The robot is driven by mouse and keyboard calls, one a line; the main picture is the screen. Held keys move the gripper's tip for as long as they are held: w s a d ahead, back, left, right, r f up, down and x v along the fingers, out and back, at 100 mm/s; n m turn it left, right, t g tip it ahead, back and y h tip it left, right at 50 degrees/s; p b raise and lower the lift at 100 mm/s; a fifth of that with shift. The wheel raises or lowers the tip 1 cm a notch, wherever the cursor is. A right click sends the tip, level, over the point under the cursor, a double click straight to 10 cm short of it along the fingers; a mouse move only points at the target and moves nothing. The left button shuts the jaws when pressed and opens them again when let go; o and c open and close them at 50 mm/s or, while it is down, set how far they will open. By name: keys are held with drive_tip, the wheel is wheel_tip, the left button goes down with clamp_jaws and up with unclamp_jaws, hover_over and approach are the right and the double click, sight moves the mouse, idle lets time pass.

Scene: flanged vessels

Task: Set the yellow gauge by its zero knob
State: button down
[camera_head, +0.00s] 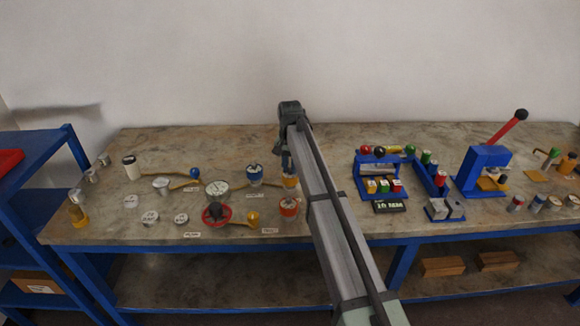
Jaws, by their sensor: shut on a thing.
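A small yellow-orange gauge (291,182) stands on the bench left of the middle, partly hidden by my gripper and arm. My gripper (287,173) points down at the top of this gauge and is shut on its zero knob. The fingers cover the knob, and the dial and its needle cannot be made out. A blue gauge (255,175) stands just to the left, and a red-orange gauge (289,207) stands in front, both with pale round tops.
My arm crosses the bench from the front. To the left are a large pale dial (217,188), a red flanged vessel (216,213), yellow-handled pieces, and white discs. To the right are a blue rack (384,178) and a blue press (483,171) with a red lever.

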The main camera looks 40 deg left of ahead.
sight(290, 169)
drive_tip(key=n, duration=1)
drive_tip(key=shift+n, duration=0.4)
idle(0.4)
drive_tip(key=c, duration=1)
unclamp_jaws()
drive_tip(key=shift+r, duration=0.1)
wheel_tip(290, 169, up, 14)
drive_tip(key=shift+f, duration=0.2)
